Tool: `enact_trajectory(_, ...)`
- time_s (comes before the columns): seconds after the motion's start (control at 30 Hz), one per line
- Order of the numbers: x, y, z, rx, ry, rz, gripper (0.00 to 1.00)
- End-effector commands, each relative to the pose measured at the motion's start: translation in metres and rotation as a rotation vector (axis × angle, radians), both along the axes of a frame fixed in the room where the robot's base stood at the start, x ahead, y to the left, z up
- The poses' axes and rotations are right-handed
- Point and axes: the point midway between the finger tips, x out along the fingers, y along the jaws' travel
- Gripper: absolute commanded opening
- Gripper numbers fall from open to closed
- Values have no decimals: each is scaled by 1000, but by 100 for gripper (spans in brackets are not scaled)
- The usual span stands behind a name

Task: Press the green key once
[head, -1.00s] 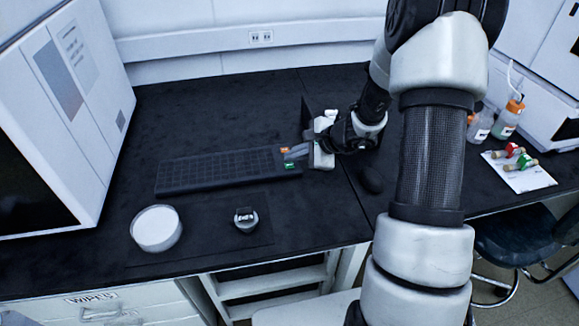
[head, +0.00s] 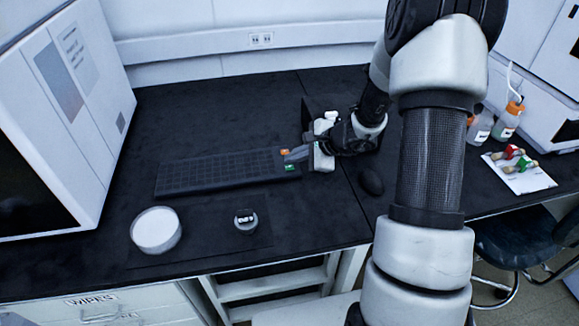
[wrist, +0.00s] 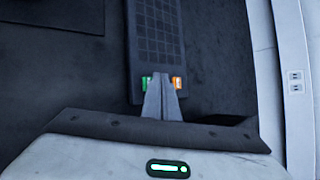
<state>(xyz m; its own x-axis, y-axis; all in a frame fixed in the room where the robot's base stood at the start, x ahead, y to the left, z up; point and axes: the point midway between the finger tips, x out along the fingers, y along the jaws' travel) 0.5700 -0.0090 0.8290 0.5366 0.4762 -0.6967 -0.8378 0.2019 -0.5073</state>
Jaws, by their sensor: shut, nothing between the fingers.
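The green key (head: 290,167) sits at the right end of a dark keyboard (head: 215,174), at its near corner. An orange key (head: 284,153) sits at the far corner of the same end. My gripper (head: 288,158) is shut and empty, its fingertips at the keyboard's right end between the two keys. In the wrist view the closed fingers (wrist: 161,78) point at the keyboard (wrist: 157,35), with the green key (wrist: 146,82) just left of them and the orange key (wrist: 177,83) just right. I cannot tell whether the fingertips touch the keyboard.
A round white dish (head: 156,230) and a small round dark-topped item (head: 245,221) stand on a dark mat in front of the keyboard. A computer mouse (head: 371,182) lies right of my gripper. A large white instrument (head: 75,110) stands at the left. The bench behind the keyboard is clear.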

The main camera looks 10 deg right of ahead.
Motion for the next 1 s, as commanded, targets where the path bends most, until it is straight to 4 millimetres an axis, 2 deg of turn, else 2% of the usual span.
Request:
enact_trajectory(0.67, 0, 0, 0, 0, 0, 0, 0)
enact_trajectory(1.0, 0, 0, -9, -1, 0, 1, 0)
